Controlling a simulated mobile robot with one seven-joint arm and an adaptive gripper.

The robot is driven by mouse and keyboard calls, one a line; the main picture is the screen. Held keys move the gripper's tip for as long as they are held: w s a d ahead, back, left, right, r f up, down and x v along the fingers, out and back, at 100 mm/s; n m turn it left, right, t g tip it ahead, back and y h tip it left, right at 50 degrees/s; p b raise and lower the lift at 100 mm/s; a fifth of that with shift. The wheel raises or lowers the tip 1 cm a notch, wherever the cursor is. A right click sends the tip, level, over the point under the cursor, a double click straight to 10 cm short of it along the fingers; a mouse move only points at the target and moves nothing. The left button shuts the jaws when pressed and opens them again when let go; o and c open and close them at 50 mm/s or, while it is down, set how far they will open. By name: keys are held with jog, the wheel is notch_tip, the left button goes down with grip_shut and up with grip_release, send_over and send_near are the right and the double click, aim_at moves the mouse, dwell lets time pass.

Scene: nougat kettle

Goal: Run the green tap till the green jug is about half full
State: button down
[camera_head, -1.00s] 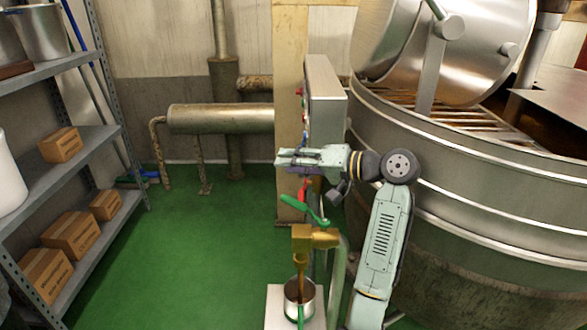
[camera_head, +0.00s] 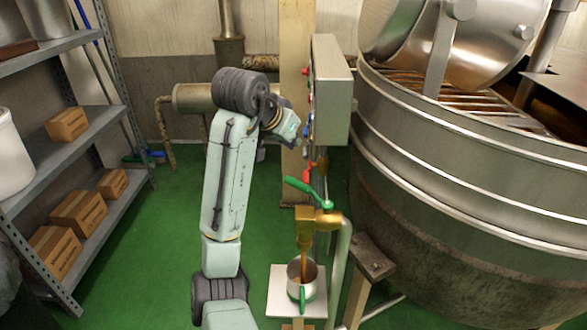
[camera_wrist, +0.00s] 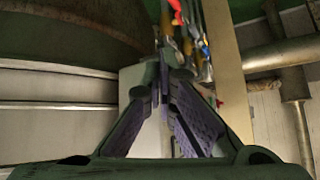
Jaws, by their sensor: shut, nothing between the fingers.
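The green tap (camera_head: 300,185) has a green lever lying slanted on a brass body. A brown stream (camera_head: 304,262) runs from its spout into the jug. The green jug (camera_head: 294,271), a metal jug with a green handle, stands upright on a pale stand under the spout. Brown liquid shows inside, but I cannot tell its level exactly. My gripper (camera_wrist: 172,85) is shut and empty in the wrist view. In the head view it is mostly hidden by my wrist, above the green lever and near the panel box, apart from the lever.
A red tap handle (camera_head: 309,173) sits just behind the green one. A grey panel box (camera_head: 331,90) with buttons stands above. The large steel kettle (camera_head: 440,190) fills the right. A shelf (camera_head: 70,140) with boxes stands left.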

aim_at(309, 192)
jog(key=w+d+f+m+g+h+p, duration=0.1)
jog(key=w+d+f+p, duration=0.1)
jog(key=d+f, duration=0.4)
jog(key=s+a, duration=0.1)
jog(key=s+a+f, duration=0.1)
jog(key=s+a, duration=0.1)
jog(key=a, duration=0.1)
jog(key=shift+s+f, duration=0.1)
jog(key=shift+f, duration=0.3)
